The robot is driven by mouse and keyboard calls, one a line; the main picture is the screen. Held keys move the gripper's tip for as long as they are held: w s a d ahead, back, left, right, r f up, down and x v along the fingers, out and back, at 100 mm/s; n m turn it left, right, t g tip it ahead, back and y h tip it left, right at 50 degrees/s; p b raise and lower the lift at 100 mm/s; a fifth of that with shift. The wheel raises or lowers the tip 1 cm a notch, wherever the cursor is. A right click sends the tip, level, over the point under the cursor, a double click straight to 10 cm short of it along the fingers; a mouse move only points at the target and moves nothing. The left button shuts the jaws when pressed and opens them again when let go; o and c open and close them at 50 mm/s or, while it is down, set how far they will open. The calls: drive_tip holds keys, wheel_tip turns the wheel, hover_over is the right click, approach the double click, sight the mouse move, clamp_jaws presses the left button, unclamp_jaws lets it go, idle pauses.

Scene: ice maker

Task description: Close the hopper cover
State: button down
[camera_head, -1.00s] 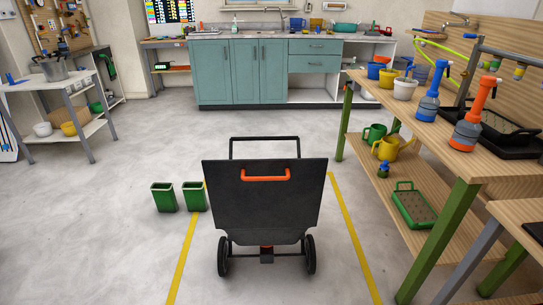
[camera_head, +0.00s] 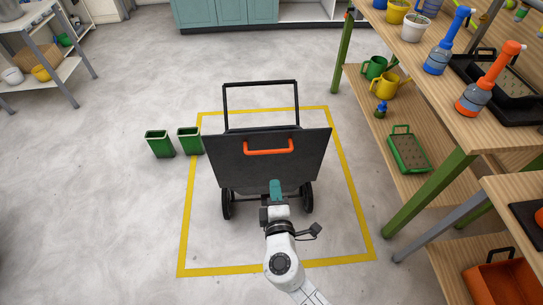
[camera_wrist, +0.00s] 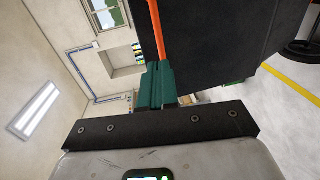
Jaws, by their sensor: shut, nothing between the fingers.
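The hopper cover (camera_head: 225,155) is a flat dark panel on a black wheeled cart, with an orange handle (camera_head: 268,152) near its upper edge. It looks raised and tilted; its exact angle is hard to judge. My gripper (camera_head: 276,184) has teal fingers in front of the panel's lower part, below the handle in the head view. In the wrist view the fingers (camera_wrist: 158,84) are together and empty. The orange handle (camera_wrist: 157,28) shows beyond their tips, and the dark panel (camera_wrist: 225,40) is on the right. The hopper's inside is hidden.
A yellow floor line (camera_head: 183,235) surrounds the cart. Two green bins (camera_head: 160,144) stand left of it. A black push bar (camera_head: 261,83) rises behind the cover. A wooden bench (camera_head: 440,55) with bottles and pots is on the right.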

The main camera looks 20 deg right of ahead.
drive_tip(key=x, duration=1)
drive_tip(key=shift+w, duration=0.35)
drive_tip(key=shift+d, duration=0.2)
